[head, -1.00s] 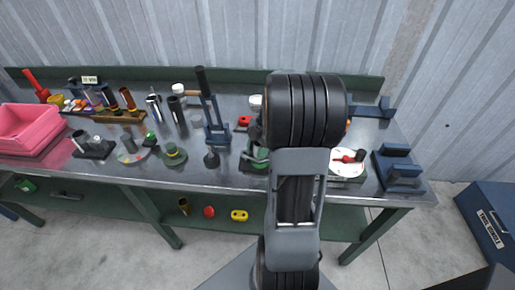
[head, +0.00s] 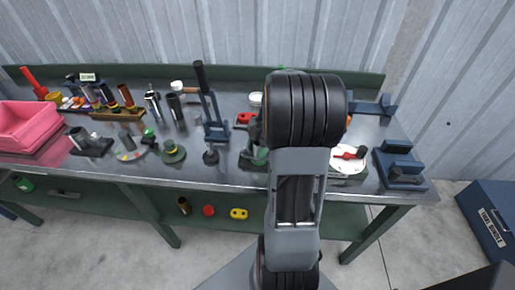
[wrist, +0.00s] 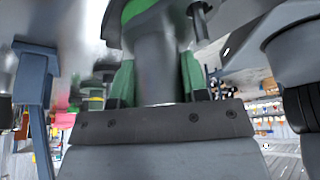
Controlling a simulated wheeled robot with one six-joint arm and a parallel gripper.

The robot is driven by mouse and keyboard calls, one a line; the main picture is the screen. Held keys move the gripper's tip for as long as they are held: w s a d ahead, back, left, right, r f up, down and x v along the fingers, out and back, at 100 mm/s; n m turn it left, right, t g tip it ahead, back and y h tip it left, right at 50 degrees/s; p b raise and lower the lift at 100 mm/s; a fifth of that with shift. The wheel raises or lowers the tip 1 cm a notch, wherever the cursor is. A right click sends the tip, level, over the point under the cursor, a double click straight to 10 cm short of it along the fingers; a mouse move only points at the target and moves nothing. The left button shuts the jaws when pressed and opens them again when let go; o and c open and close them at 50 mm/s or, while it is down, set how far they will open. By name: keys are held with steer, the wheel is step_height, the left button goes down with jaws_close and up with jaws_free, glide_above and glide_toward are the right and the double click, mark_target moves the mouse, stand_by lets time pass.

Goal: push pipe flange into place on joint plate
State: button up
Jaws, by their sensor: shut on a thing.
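In the wrist view, my gripper (wrist: 157,82) has green-sided fingers on both sides of a grey cylindrical part (wrist: 155,58) and is shut on it. The part widens toward the top and meets a dark and green rim (wrist: 138,10); I take it for the pipe flange. In the head view my arm covers the gripper and most of the work spot. Beside the arm a green fixture (head: 256,156) partly shows at the bench's front. I cannot make out the joint plate or whether the flange touches it.
The metal bench (head: 235,172) holds a blue lever press (head: 213,118), a green round base (head: 173,152), a white dial plate (head: 348,160) and a blue block fixture (head: 398,163). A pink bin (head: 22,130) is at the left. A blue box (head: 490,220) stands on the floor at right.

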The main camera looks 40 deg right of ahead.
steer(key=o, duration=1.1)
steer(key=shift+s, duration=0.1)
steer(key=shift+o, duration=0.2)
steer(key=shift+r, duration=0.1)
steer(key=shift+r, duration=0.1)
steer(key=shift+w+d+r, duration=0.2)
steer(key=shift+r, duration=0.1)
steer(key=v, duration=1.2)
steer(key=shift+s+d+r, duration=0.15)
steer(key=shift+s+r, duration=0.1)
steer(key=shift+r, duration=0.1)
